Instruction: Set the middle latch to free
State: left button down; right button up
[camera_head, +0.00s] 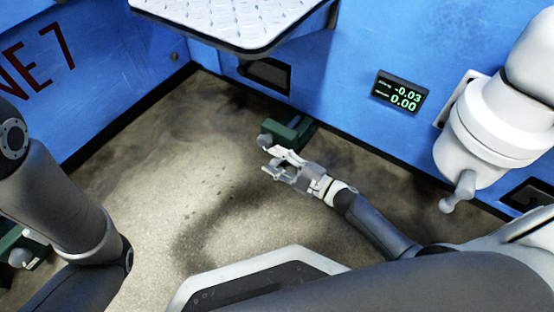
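A green latch (293,130) with a grey round knob (264,140) sits at the foot of the blue back wall, near the middle of the view. I take it to be the middle latch; its setting cannot be read from here. My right gripper (268,161) is just in front of and below it, fingers spread and pointing left, with nothing visible between them. The upper finger is close to the latch and knob; I cannot tell whether it touches. My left arm comes in at the left, but its gripper is out of view.
Another green latch (28,247) shows at the lower left, partly behind my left arm. A metal tread plate (235,18) juts out above. A display (400,92) reads -0.03 and 0.00. A white machine (495,130) stands right. The stained floor (150,180) is clear left of my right gripper.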

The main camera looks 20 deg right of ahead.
jog(key=v, duration=1.2)
dwell(0.3)
